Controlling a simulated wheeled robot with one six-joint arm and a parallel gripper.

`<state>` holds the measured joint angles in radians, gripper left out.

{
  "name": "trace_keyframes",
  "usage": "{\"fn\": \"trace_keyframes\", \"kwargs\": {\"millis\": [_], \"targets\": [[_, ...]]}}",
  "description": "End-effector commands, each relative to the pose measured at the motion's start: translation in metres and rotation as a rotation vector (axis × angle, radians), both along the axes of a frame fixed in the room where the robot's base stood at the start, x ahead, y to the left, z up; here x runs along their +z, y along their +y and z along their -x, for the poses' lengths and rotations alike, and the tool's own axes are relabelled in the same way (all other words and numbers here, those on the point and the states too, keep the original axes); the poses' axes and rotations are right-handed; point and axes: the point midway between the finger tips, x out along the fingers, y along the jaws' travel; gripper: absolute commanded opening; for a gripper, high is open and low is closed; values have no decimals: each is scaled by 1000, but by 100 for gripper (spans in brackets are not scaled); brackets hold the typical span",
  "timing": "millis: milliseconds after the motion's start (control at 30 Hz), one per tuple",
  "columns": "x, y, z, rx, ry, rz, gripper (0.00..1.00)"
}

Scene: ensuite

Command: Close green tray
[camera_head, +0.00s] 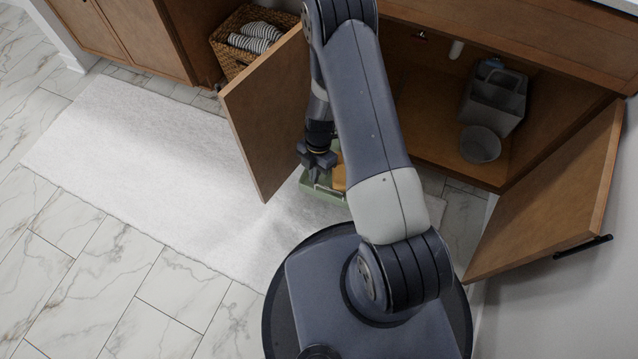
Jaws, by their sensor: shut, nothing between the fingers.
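The green tray (312,190) shows in the head view as a green edge low in front of the open cabinet, between the left cabinet door and my arm. A thin light handle shows at its front, and something orange-brown (340,178) lies in it. My arm hides most of the tray. My gripper (316,172) is shut and empty, pointing down at the tray's left part. I cannot tell whether it touches the tray.
The left cabinet door (262,120) stands open close beside my gripper. The right door (555,190) is open too. Inside are a grey caddy (493,98) and a grey bin (480,145). A wicker basket (232,56) stands behind the left door. A white rug (130,150) covers clear floor.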

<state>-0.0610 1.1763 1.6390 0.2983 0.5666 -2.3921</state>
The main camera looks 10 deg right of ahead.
Motion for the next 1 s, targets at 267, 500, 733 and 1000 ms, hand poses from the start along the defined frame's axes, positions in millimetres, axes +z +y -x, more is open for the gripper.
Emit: {"fn": "trace_keyframes", "kwargs": {"millis": [267, 500, 733, 1000], "targets": [[5, -7, 8, 276, -24, -102, 0], [-9, -5, 13, 315, -26, -117, 0], [-54, 4, 24, 315, -26, -115, 0], [-89, 5, 22, 309, -36, -114, 0]]}}
